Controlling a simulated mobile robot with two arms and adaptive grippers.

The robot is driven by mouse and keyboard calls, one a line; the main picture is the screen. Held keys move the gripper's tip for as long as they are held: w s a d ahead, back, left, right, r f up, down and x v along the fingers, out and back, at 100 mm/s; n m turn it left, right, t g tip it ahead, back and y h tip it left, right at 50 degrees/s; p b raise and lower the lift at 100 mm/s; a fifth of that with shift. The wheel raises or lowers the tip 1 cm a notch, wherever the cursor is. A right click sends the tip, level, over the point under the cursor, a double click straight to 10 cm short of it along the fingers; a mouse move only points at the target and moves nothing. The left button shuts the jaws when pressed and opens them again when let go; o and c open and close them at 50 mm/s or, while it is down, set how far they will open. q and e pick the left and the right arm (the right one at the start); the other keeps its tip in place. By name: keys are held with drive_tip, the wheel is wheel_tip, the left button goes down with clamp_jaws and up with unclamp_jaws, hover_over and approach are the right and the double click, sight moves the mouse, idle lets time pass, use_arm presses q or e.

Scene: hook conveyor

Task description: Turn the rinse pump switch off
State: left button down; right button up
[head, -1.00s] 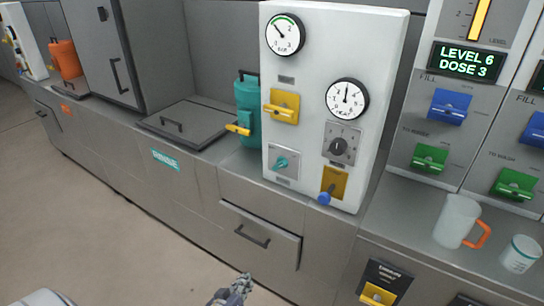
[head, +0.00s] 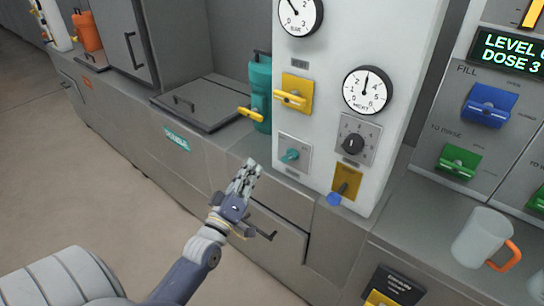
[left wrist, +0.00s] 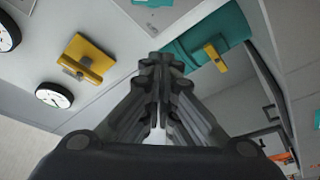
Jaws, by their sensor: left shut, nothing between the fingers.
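The white control panel (head: 331,60) carries a teal toggle switch (head: 290,155) on a small grey plate and a blue-tipped lever (head: 334,199) on a yellow plate below right. Their small labels are too small to read, so I cannot tell which is the rinse pump switch. A teal grey-plate fitting also shows at the top edge of the left wrist view (left wrist: 148,3). My left gripper (head: 251,167) is shut and empty, pointing up, left of and a little below the teal toggle, apart from it in the picture. Its fingers also show in the left wrist view (left wrist: 160,62). My right gripper is not in view.
A teal canister (head: 260,88) with a yellow lever (head: 249,114) stands left of the panel. A yellow handle (head: 291,97), gauges and a black dial (head: 353,144) are on the panel. A drawer with a handle (head: 262,228) is below; a mug (head: 481,238) stands right.

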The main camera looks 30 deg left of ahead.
sight(290, 156)
use_arm(q)
drive_tip(key=p+x, duration=0.1)
drive_tip(key=x, duration=0.9)
drive_tip(key=shift+w+p, duration=0.2)
drive_tip(key=shift+p, duration=0.1)
drive_tip(key=shift+s+d+f, duration=0.2)
drive_tip(key=shift+d+f, duration=0.7)
drive_tip(key=shift+f, duration=0.25)
drive_tip(key=shift+d+f, duration=0.4)
drive_tip(key=shift+d, duration=0.1)
